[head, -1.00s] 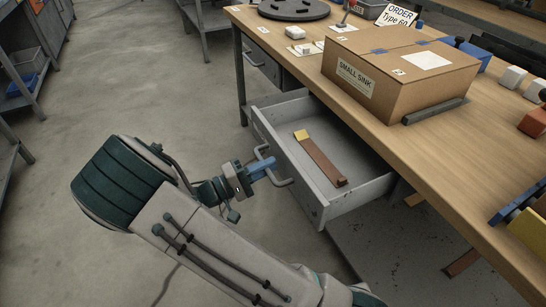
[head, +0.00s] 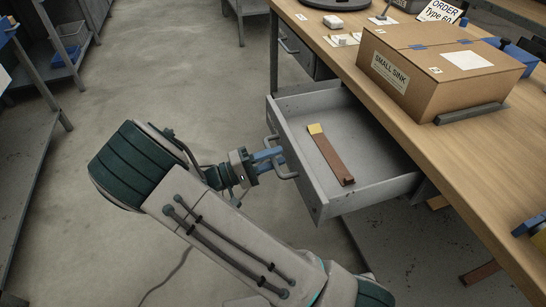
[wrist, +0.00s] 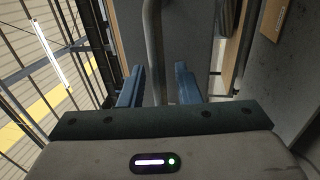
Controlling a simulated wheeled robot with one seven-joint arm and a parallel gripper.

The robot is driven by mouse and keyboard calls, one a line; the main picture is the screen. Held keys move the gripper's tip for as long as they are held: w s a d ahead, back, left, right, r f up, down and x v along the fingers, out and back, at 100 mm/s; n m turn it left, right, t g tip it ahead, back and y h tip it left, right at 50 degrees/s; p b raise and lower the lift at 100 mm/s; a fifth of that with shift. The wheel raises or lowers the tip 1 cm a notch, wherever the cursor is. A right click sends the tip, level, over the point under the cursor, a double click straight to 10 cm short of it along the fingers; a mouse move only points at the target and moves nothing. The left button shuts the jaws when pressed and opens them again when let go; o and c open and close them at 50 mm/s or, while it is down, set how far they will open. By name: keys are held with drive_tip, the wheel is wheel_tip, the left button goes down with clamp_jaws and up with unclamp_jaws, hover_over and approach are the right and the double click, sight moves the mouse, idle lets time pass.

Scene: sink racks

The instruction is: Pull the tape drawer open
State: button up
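The grey drawer (head: 308,188) under the workbench stands well out from the bench. A brown strip with a yellow end (head: 330,155) lies inside it. The drawer's bar handle (head: 285,172) is on its front face; it also shows in the wrist view (wrist: 154,45). My gripper (head: 272,156) is at this handle, with its blue fingers (wrist: 158,82) on either side of the bar. A narrow gap shows between the bar and the right finger, so the gripper looks open around the handle. Contact with the left finger is unclear.
A cardboard box marked SMALL SINK (head: 440,75) stands on the wooden workbench (head: 480,160). Another drawer (head: 292,45) farther along is shut. Shelving (head: 65,55) stands at the left. The floor (head: 180,60) between is clear.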

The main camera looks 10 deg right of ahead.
drive_tip(key=shift+a, duration=0.1)
drive_tip(key=p+v, duration=0.1)
drive_tip(key=v, duration=1.2)
drive_tip(key=shift+a+p, duration=0.35)
drive_tip(key=shift+p, duration=0.05)
drive_tip(key=s+d+r+m+g+y+p, duration=0.1)
drive_tip(key=s+d+r+g+y+p, duration=0.15)
drive_tip(key=d+r+y+p, duration=0.4)
drive_tip(key=s+d+r+g+y+p, duration=0.2)
drive_tip(key=d+r+g+y+p, duration=0.2)
drive_tip(key=d+r, duration=0.45)
drive_tip(key=s+d+r+t+y+p, duration=0.2)
drive_tip(key=s+r+t+y+p, duration=0.1)
drive_tip(key=r, duration=0.8)
drive_tip(key=s+d+r+t+y+p, duration=0.2)
drive_tip(key=s+r+y+p, duration=0.4)
drive_tip(key=r+p, duration=0.4)
drive_tip(key=shift+s+r+m+t, duration=0.4)
drive_tip(key=shift+s+r+t, duration=0.15)
drive_tip(key=shift+t, duration=0.2)
